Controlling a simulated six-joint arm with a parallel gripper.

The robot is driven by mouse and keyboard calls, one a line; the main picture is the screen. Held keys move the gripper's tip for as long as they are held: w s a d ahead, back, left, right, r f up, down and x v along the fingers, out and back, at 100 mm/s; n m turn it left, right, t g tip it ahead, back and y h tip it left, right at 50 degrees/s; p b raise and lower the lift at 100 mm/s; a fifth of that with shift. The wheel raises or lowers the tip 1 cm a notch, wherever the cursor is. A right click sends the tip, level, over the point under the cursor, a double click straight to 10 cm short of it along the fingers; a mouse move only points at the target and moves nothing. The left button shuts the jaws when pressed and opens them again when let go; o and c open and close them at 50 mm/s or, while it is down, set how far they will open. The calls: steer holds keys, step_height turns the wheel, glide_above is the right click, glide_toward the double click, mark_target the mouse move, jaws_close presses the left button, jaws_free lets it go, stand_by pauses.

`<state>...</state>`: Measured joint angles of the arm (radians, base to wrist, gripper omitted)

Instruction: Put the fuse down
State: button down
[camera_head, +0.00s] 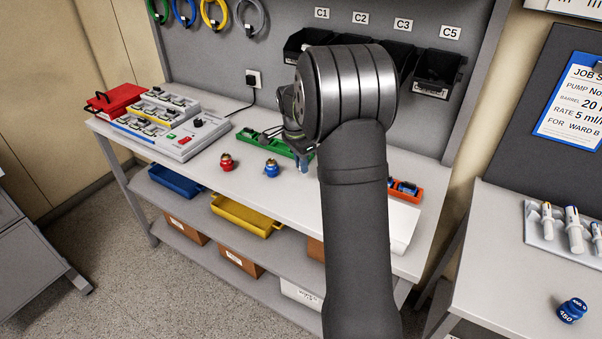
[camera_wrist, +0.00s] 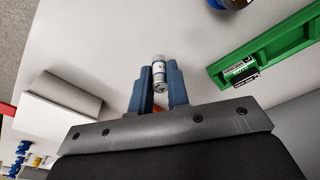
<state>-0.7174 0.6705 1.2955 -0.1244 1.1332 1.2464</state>
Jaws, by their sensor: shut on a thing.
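The fuse (camera_wrist: 159,72), a small light cylinder with a metal-looking cap, is between the two blue fingers of my gripper (camera_wrist: 158,88) in the wrist view. The fingers are shut on its sides, and its capped end sticks out past them. In the head view my gripper (camera_head: 303,163) is over the workbench, just in front of the green tray (camera_head: 277,141). My own arm hides much of it there, and I cannot tell whether the fuse touches the bench. The green tray also shows at the right in the wrist view (camera_wrist: 268,52), with dark labelled parts inside.
A red-based part (camera_head: 226,162) and a blue-based part (camera_head: 272,168) stand on the bench left of my gripper. A grey device (camera_head: 180,135) and a red box (camera_head: 115,102) are farther left. An orange tray (camera_head: 406,196) lies right of my arm. The front bench strip is clear.

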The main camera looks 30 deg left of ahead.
steer(key=shift+f, duration=1.95)
steer(key=shift+f, duration=0.15)
steer(key=c, duration=1.4)
jaws_free()
steer(key=r, duration=0.4)
steer(key=s+r, duration=0.1)
steer(key=r, duration=0.7)
steer(key=shift+s+a+r, duration=0.15)
steer(key=shift+s+a, duration=0.05)
steer(key=shift+a, duration=0.1)
